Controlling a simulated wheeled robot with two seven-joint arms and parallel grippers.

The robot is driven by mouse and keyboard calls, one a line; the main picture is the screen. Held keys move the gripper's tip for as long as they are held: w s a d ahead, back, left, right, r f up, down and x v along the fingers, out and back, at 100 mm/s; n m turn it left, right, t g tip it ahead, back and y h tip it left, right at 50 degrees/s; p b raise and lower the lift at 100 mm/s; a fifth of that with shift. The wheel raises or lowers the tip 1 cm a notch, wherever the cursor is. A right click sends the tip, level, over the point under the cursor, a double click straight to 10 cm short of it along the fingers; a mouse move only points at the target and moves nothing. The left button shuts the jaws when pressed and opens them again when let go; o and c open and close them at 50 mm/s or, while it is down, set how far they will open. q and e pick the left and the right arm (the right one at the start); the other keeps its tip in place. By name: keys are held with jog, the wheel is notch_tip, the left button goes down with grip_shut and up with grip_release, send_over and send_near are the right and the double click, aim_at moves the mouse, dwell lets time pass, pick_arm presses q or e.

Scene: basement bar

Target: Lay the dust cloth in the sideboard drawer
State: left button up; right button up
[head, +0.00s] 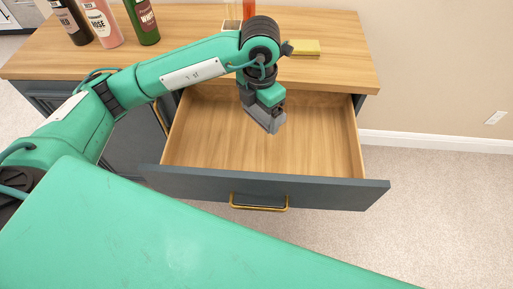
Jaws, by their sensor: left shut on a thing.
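The sideboard drawer (318,150) is pulled out, and its light wood floor looks empty. My left gripper (268,122) hangs over the back middle part of the drawer, pointing down. It is shut on a small grey piece, which I take to be the dust cloth (263,116); cloth and fingers are hard to tell apart. The grey piece appears to be above the drawer floor; whether it touches is unclear. My right gripper is not in view.
The sideboard top (340,68) holds bottles at the back left, among them a green bottle (143,20). The drawer front (335,195) has a brass handle (258,207). Carpet at right is clear.

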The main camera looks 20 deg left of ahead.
pick_arm(q)
send_over(259, 156)
notch_tip(259, 156, down, 12)
jog(key=shift+f+p, duration=0.15)
jog(key=shift+p, duration=0.2)
notch_tip(259, 156, down, 4)
jog(key=shift+f, duration=0.5)
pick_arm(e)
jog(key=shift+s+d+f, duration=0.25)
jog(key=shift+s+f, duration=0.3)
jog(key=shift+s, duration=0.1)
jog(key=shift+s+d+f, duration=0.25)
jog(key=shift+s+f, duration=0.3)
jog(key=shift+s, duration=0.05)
pick_arm(q)
jog(key=shift+f, duration=0.1)
